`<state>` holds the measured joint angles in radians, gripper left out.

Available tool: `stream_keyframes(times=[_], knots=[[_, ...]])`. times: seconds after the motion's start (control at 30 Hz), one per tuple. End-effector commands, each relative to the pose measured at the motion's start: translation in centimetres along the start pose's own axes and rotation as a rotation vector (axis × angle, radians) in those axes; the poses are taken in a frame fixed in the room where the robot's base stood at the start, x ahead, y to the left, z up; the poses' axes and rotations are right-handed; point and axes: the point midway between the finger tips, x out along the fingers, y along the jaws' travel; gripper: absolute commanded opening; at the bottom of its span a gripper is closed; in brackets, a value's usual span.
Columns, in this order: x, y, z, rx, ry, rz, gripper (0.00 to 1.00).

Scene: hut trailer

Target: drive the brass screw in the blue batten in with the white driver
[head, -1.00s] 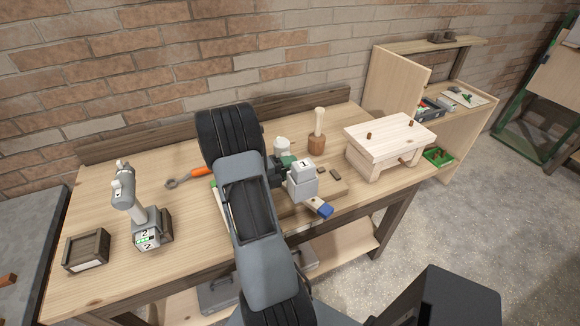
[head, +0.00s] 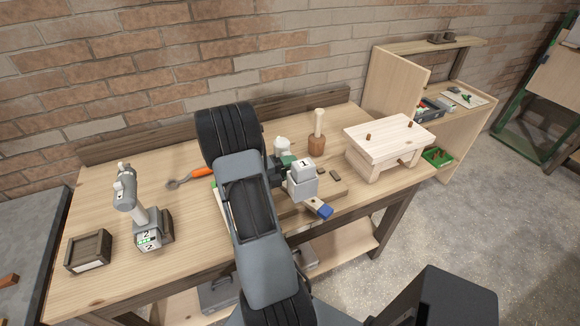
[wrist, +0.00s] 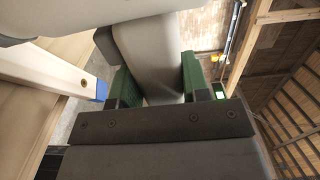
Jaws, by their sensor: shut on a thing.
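My gripper (head: 277,172) is shut on the handle of a pale grey-white driver (head: 302,186), whose block end is marked 1. In the wrist view the driver's handle (wrist: 158,60) sits between green finger pads (wrist: 155,88). The batten with the blue end (head: 324,211) lies below and just beside the driver, over the bench's front edge. In the wrist view its blue end (wrist: 102,90) shows, with a small brass screw head (wrist: 83,82) near it. The driver's tip is hidden, so I cannot tell whether it touches the screw.
A second grey-white driver (head: 146,222), marked 2, stands at the bench's left beside a small wooden crate (head: 88,251). An orange-handled tool (head: 190,178), a mallet (head: 318,135) and a wooden stool-like block (head: 385,142) also stand or lie on the bench. Clear bench lies between driver 2 and my arm.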

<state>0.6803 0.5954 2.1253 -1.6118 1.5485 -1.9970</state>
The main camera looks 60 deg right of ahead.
Motion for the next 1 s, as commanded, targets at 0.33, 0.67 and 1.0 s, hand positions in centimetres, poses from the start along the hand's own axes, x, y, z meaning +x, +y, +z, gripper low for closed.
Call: stream_keyframes(times=[0.33, 0.67, 1.0], knots=[[0.5, -2.5, 0.4, 0.009, 0.002, -0.005, 0.0], [4.1, -5.0, 3.0, 0.011, 0.002, -0.006, 0.0], [5.7, -6.2, 4.2, 0.008, 0.0, -0.006, 0.0]])
